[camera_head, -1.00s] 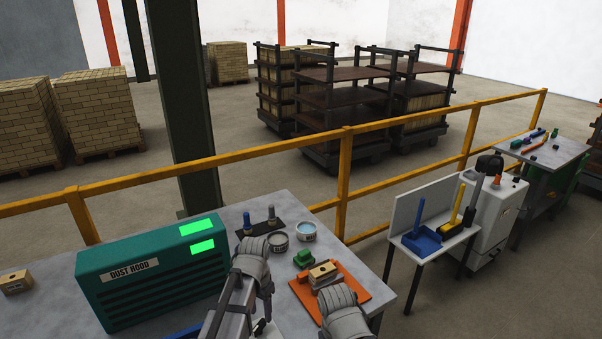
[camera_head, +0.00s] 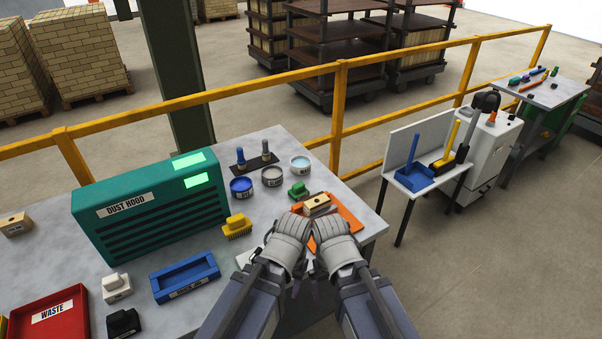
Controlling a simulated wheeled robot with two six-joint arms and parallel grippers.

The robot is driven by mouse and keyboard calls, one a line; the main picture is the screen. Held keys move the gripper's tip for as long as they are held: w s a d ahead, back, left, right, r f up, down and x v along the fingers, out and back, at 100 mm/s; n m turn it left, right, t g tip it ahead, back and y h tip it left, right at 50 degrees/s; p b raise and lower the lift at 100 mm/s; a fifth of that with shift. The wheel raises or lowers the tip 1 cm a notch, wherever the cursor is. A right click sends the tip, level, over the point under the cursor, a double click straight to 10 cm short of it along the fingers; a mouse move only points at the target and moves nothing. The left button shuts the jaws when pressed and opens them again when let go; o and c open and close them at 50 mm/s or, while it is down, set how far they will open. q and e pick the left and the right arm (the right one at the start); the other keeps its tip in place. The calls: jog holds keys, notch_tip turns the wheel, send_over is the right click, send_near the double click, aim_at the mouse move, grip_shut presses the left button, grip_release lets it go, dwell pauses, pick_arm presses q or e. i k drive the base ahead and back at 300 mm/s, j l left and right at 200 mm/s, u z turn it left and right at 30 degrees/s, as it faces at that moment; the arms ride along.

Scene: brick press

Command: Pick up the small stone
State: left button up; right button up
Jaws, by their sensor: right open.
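A small block with a pale tan top and dark spots (camera_head: 316,203) sits on the orange mat (camera_head: 350,220) near the right end of the table. I cannot tell for sure whether it is the small stone. My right gripper (camera_head: 332,236) is just in front of the mat, near the block's front side. It is open, but its fingertips are mostly hidden. My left gripper (camera_head: 289,244) is close beside it, to the left. The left fingers are hidden, so their state does not show.
A green block (camera_head: 298,191), several round tins (camera_head: 272,176) and a yellow brush (camera_head: 237,226) are near the grippers. The teal dust hood (camera_head: 150,212), a blue tray (camera_head: 185,278) and a red waste tray (camera_head: 48,321) are left. A yellow rail (camera_head: 338,110) runs behind the table.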

aim_at(298, 191)
jog(key=i+l+z, duration=0.5)
jog(key=i, duration=0.35)
